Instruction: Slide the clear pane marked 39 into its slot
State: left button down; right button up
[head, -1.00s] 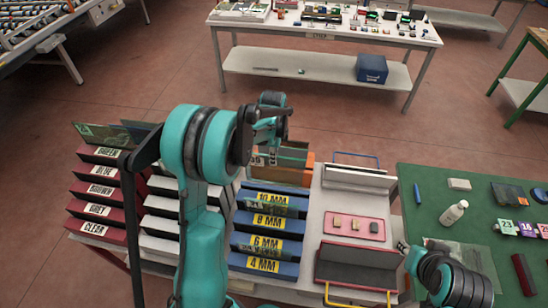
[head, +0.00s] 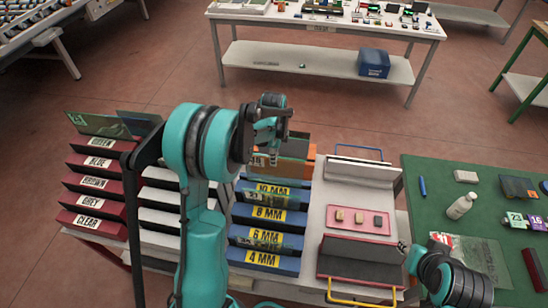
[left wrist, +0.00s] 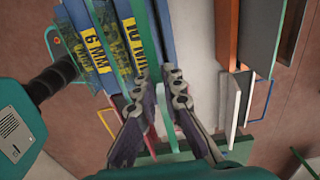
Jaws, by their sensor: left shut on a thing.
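My left gripper (head: 273,152) is above the back of the blue thickness rack (head: 267,262), near the orange block behind it. It is shut on a thin pane, which hardly shows; I cannot read its number. The left wrist view shows its fingers (left wrist: 157,80) beside the 10 MM step. The blue rack's steps carry yellow labels, 4 MM in front to 10 MM at the back, and some hold panes. My right gripper (head: 403,246) shows only in part at the right, beside the table; its jaws are unclear.
A burgundy rack (head: 90,225) with colour labels, CLEAR in front, stands left, with a green-tinted pane (head: 97,124) at its back. A pink tray (head: 358,221) with small blocks lies right of the blue rack. A green mat (head: 410,185) with a white bottle (head: 461,206) is farther right.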

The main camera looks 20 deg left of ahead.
aim_at(274, 169)
pick_arm(q)
jog(key=shift+f+b, duration=2.1)
jog(key=shift+f, duration=0.6)
jog(key=shift+f+b, duration=0.35)
jog(key=c, duration=1.6)
grip_release()
notch_tip(274, 169, up, 12)
jog(key=shift+s+r, duration=0.1)
jog(key=shift+s, duration=0.05)
